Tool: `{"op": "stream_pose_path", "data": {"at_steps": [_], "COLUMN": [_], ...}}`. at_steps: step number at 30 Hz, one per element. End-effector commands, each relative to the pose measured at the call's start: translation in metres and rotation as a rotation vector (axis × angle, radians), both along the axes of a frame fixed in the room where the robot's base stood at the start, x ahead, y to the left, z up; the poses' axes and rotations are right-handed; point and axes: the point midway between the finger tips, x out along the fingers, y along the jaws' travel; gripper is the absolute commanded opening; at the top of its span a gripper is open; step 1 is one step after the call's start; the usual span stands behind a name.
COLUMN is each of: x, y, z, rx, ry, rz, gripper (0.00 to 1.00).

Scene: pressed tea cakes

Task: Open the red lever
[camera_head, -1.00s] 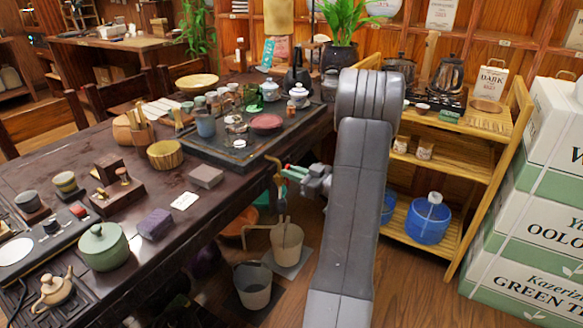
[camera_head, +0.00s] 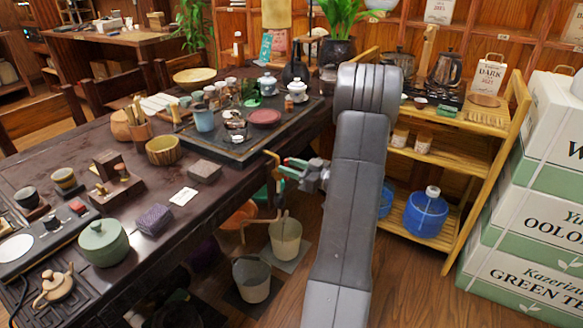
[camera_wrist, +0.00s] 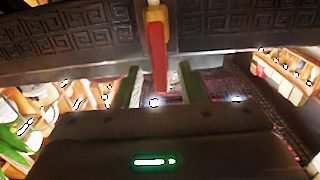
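The red lever (camera_wrist: 158,55) hangs from a yellow brass fitting (camera_wrist: 154,14) at the top middle of the wrist view. Its lower end appears between the two green fingers of my gripper (camera_wrist: 160,77). Gaps show on both sides, so the gripper is open and not closed on it. Depth between lever and fingers is hard to judge. In the head view my gripper (camera_head: 287,169) is small, at the long table's right edge beside the brass fitting (camera_head: 272,156). The lever is hard to make out there.
The dark table (camera_head: 195,230) carries tea ware, with a green lidded pot (camera_head: 103,244) near its front. Two buckets, one beige (camera_head: 285,240) and one grey (camera_head: 251,280), stand on the floor below my gripper. A wooden shelf (camera_head: 455,165) stands right of my arm.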

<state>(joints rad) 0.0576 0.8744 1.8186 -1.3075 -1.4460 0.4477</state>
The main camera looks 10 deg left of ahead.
Motion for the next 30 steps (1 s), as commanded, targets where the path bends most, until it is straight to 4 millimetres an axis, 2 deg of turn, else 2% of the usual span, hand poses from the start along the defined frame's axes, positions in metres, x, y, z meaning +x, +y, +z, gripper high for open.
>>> {"op": "stream_pose_path", "data": {"at_steps": [5,21,25,30], "x": [-0.004,-0.038,-0.043,-0.047], "y": [-0.014,-0.107,-0.121,-0.129], "z": [0.001,0.001,0.001,0.0], "rx": [0.0,0.0,0.001,0.0], "ry": [0.0,0.001,0.0,0.0], "rz": [-0.003,-0.005,-0.003,-0.002], "gripper": [0.36,0.36,0.36,0.36]}}
